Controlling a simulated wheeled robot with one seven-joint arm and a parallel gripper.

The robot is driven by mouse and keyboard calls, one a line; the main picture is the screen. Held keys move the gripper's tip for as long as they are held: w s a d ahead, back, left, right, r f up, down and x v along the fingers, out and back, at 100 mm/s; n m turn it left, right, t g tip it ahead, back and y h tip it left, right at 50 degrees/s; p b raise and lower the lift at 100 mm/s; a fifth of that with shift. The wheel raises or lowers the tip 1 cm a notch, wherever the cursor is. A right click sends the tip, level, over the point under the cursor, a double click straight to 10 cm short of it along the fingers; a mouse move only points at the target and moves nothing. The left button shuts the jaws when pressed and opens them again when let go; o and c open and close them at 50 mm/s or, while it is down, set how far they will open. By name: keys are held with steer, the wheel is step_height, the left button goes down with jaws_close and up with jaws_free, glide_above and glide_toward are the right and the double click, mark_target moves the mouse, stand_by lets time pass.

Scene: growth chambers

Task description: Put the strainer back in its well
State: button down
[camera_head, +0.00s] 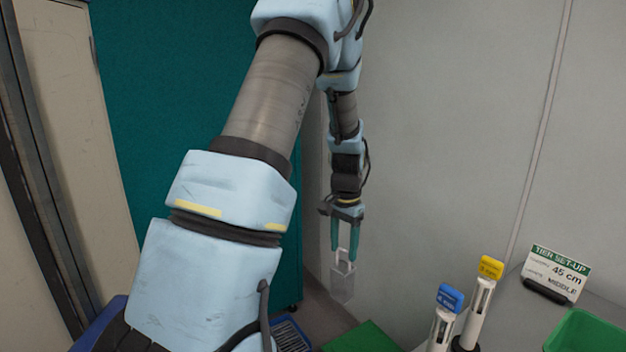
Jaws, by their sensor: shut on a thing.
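My gripper (344,250) points straight down in the middle of the camera_head view. Its two teal fingers are shut on the upper handle loop of the strainer (342,287). The strainer is a pale, see-through, box-like piece that hangs roughly upright below the fingers, in the air in front of the grey wall. I cannot make out a well for it in this view. My own arm covers much of the left and middle of the picture.
A grey bench (506,312) at the lower right holds a blue-topped tool (447,300), a yellow-topped tool (488,270), a "TIER SET-UP" sign (555,272) and a green tray (588,318). A green surface (366,338) and a blue crate (291,335) lie low in the middle. A teal panel stands behind.

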steer(key=a+f+n, duration=0.4)
steer(key=a+f, duration=0.1)
steer(key=a, duration=0.4)
steer(key=a+f+n, duration=0.4)
steer(key=a+n, duration=0.1)
steer(key=a, duration=0.3)
steer(key=s+f, duration=0.5)
steer(key=f, duration=0.1)
steer(key=shift+a+f+b, duration=0.15)
steer(key=shift+a+b, duration=0.2)
steer(key=shift+b, duration=0.05)
